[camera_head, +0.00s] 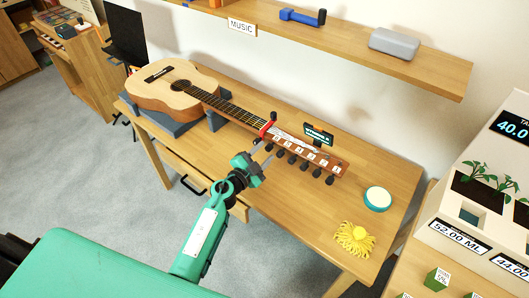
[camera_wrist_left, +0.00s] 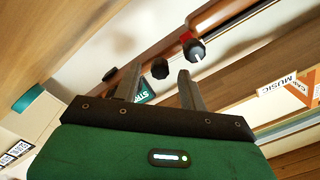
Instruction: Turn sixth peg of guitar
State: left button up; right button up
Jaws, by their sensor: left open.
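The guitar (camera_head: 178,88) lies on the table with its neck running right to a headstock bearing several black pegs along its front edge. The end peg (camera_head: 329,180) is farthest right; the number labels are too small to read surely. My left gripper (camera_head: 262,156) is open and empty, in front of the headstock near its neck-side pegs. In the left wrist view, one black peg (camera_wrist_left: 160,68) shows between and beyond the fingers, and another peg (camera_wrist_left: 196,50) sits right of them. I cannot tell whether a finger touches a peg. My right gripper is not in view.
A dark display (camera_head: 318,134) stands behind the headstock. A red clip (camera_head: 267,126) is on the neck. A teal-rimmed round tin (camera_head: 377,198) and a yellow tasselled cloth (camera_head: 355,238) lie on the table's right part. A shelf (camera_head: 350,45) hangs above.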

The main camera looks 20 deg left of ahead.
pick_arm(q)
jog(key=shift+w+d, duration=0.15)
jog(key=shift+w, duration=0.35)
grip_shut()
jog(key=shift+m, duration=0.5)
